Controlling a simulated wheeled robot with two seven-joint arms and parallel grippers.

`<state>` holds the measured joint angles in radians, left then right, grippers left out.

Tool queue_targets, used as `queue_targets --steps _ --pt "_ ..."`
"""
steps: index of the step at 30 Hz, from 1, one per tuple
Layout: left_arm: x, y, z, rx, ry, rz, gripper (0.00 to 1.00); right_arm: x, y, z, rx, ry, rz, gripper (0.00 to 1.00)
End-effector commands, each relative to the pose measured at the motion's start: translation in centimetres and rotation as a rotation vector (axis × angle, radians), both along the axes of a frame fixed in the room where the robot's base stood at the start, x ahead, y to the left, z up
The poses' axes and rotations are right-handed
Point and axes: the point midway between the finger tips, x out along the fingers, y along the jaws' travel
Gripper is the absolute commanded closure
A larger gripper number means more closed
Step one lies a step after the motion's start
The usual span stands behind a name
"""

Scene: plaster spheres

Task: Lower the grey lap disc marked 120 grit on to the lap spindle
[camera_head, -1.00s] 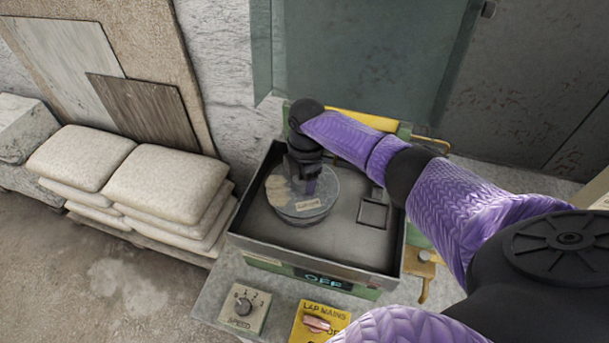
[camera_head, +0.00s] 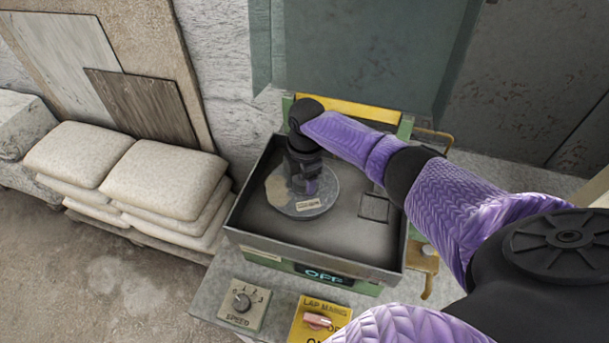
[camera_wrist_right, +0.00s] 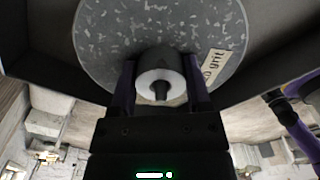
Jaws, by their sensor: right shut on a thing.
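The grey lap disc (camera_head: 323,189) is speckled and carries a pale label, of which "grit" is legible in the right wrist view (camera_wrist_right: 215,62). It is inside the dark lap tray (camera_head: 310,236), low over its floor. My right gripper (camera_head: 303,186) is above the disc. In the right wrist view, the fingers of my right gripper (camera_wrist_right: 162,88) are shut on the disc's round central hub, with a thin dark pin at its middle. The disc hides whatever is under it, so I cannot tell whether it rests on anything. My left gripper is not in view.
The tray has raised walls and a square recess (camera_head: 373,208) to the right of the disc. In front are an "OFF" display (camera_head: 324,275), a speed knob (camera_head: 242,302) and a yellow mains switch panel (camera_head: 318,322). White sacks (camera_head: 160,180) are stacked at left.

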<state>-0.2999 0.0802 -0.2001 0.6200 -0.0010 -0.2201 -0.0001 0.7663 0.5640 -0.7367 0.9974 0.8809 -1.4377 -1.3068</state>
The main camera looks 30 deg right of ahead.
Motion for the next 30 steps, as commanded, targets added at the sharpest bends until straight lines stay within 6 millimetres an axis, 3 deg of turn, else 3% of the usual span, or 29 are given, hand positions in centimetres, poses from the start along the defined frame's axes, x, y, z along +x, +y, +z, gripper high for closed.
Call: queue_targets --steps 27,28,30 --pt "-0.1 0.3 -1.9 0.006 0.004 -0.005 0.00 0.0 0.0 -2.3 0.001 0.000 0.000 1.00" --pt "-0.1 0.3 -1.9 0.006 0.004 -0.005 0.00 0.0 0.0 -2.3 0.001 0.000 0.000 0.33" --pt "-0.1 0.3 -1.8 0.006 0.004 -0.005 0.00 0.0 0.0 -2.2 0.001 0.000 0.000 0.19"
